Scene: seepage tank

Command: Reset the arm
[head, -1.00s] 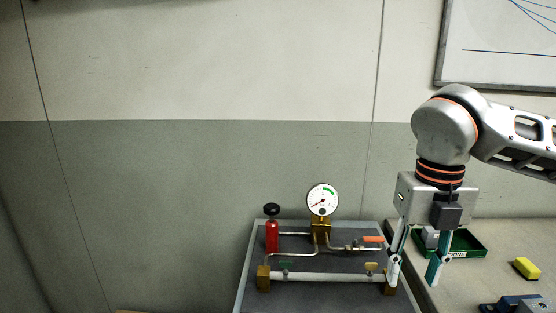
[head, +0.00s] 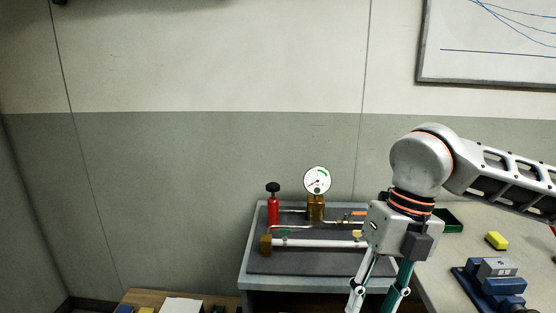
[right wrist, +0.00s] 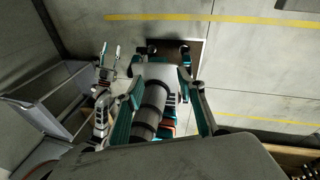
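My right arm comes in from the right in the head view. Its gripper (head: 374,299) points down, fingers apart and nothing between them. It hangs in front of the right part of the small grey bench (head: 262,281), hiding part of the pipe rig. My left gripper is outside the head view.
The rig has a white gauge (head: 317,180), a red cylinder (head: 273,211) and a white pipe (head: 310,243). The counter at right holds a green tray (head: 449,222), a yellow block (head: 497,240) and a blue device (head: 490,282). A low wooden surface (head: 215,299) is at lower left.

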